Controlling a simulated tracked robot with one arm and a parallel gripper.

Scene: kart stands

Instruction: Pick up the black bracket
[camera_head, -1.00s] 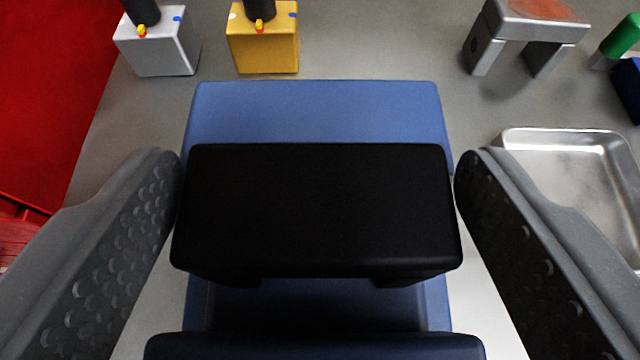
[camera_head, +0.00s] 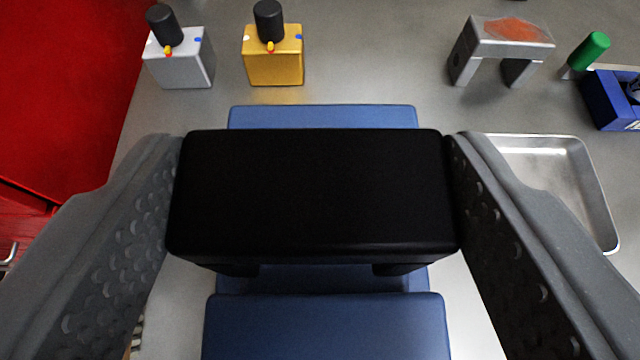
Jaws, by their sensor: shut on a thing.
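The black bracket (camera_head: 312,190) is a dark block with short legs under its near edge, in the middle of the head view. My gripper (camera_head: 315,185) is shut on it, with a grey textured finger against each of its left and right sides. The bracket is held above a blue stand (camera_head: 325,325), which shows behind, under and in front of it. The bracket hides the middle of the stand.
Behind stand a silver box (camera_head: 183,62) and a yellow box (camera_head: 275,62) with black knobs. A grey bracket with an orange top (camera_head: 505,38), a green cylinder (camera_head: 590,50) and a blue block (camera_head: 610,100) are back right. A metal tray (camera_head: 545,165) is right.

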